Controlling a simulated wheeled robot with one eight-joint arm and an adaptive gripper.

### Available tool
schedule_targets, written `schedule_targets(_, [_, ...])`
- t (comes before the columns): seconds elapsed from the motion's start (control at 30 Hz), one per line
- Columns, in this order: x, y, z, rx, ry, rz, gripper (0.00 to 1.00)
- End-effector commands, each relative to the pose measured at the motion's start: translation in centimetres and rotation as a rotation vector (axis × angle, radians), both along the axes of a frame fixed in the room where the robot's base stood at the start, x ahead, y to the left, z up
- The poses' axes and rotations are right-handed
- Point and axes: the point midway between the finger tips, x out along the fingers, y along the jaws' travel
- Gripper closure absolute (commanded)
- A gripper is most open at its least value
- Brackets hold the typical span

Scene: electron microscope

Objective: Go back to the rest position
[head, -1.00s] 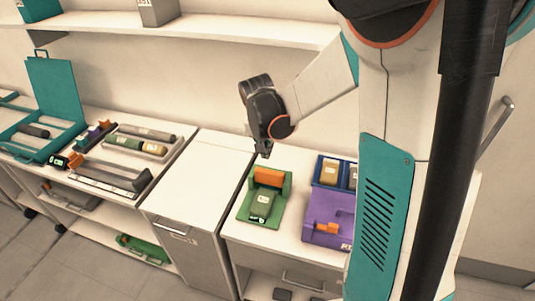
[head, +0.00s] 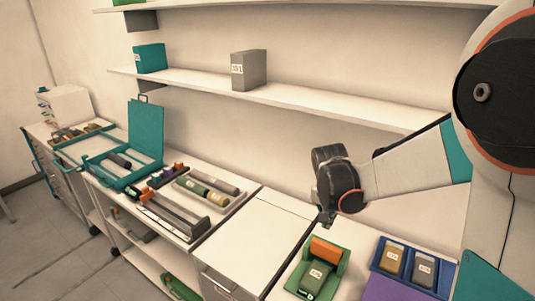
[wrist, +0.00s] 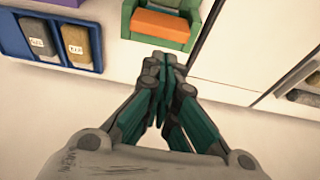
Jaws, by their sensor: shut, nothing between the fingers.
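My gripper (head: 326,218) is at the end of my arm, above the counter and just behind the green holder (head: 338,283). In the wrist view my gripper (wrist: 165,65) points down with its fingers together and nothing between them. The green holder (wrist: 188,8) with its orange block (wrist: 161,24) shows at the top there, close beyond the fingertips. I cannot tell the exact height of the fingertips above the counter.
A blue tray (wrist: 98,67) with two labelled blocks stands beside the green holder. A purple box (head: 385,289) is partly cut off at the bottom. A teal case (head: 147,135) stands open on the left bench. A shelf (head: 290,99) runs along the wall behind my arm.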

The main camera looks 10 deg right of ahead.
Motion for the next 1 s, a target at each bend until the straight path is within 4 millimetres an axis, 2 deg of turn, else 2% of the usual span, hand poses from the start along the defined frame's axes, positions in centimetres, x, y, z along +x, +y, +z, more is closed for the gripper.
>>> schedule_targets(0.13, [-0.9,0.6,1.1,0.000,-0.011,0.036,1.00])
schedule_targets(0.23, [-2.2,1.5,2.6,-0.002,-0.031,0.096,1.00])
schedule_targets(0.4, [-5.3,3.5,5.3,-0.009,-0.075,0.224,1.00])
schedule_targets(0.6, [-9.2,5.6,7.6,-0.026,-0.130,0.371,1.00])
schedule_targets(0.8, [-13.2,7.5,8.8,-0.052,-0.189,0.512,1.00])
schedule_targets(1.0, [-17.0,9.2,9.0,-0.086,-0.249,0.646,1.00])
